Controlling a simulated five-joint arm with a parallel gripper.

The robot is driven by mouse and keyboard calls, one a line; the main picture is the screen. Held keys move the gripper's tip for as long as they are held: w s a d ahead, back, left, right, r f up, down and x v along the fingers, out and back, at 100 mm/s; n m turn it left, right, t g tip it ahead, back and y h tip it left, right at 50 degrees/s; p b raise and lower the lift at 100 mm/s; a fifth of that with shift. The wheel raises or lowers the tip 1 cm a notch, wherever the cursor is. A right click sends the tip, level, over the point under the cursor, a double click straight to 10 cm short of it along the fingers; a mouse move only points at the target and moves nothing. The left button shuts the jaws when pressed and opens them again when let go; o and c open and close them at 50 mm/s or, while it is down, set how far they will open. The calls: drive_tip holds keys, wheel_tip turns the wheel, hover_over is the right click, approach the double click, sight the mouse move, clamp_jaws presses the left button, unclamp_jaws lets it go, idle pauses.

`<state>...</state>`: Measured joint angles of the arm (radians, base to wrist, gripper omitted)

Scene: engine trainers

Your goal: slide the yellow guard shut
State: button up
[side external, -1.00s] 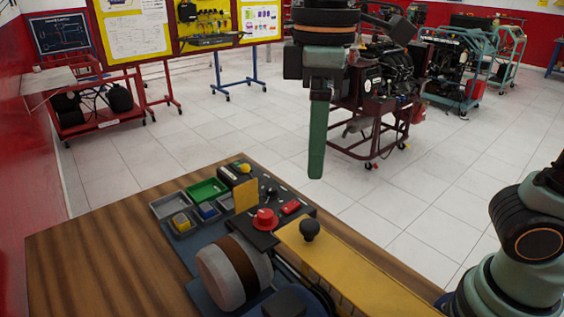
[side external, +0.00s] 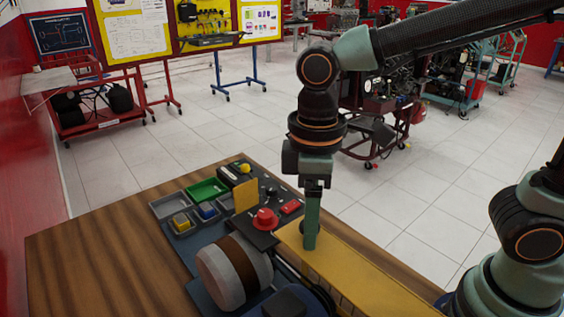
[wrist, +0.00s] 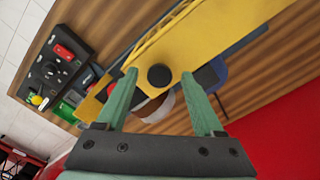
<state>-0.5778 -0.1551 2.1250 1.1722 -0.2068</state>
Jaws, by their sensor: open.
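The yellow guard (side external: 345,266) is a long flat cover on the bench, running from the middle toward the lower right in the side view. It also fills the upper part of the wrist view (wrist: 215,28). Its round black knob (wrist: 160,76) shows between my fingertips in the wrist view. In the wrist view my gripper (wrist: 160,75) is open, with one finger on each side of the knob. I cannot tell whether either finger touches it.
A black panel with a red mushroom button (side external: 265,219) lies just left of the guard. A grey and brown drum (side external: 234,272) stands in front. A small upright yellow plate (side external: 245,195) and parts trays (side external: 206,190) are behind. The wooden bench (side external: 100,250) is clear at left.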

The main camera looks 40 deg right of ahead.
clamp_jaws()
idle(1.4)
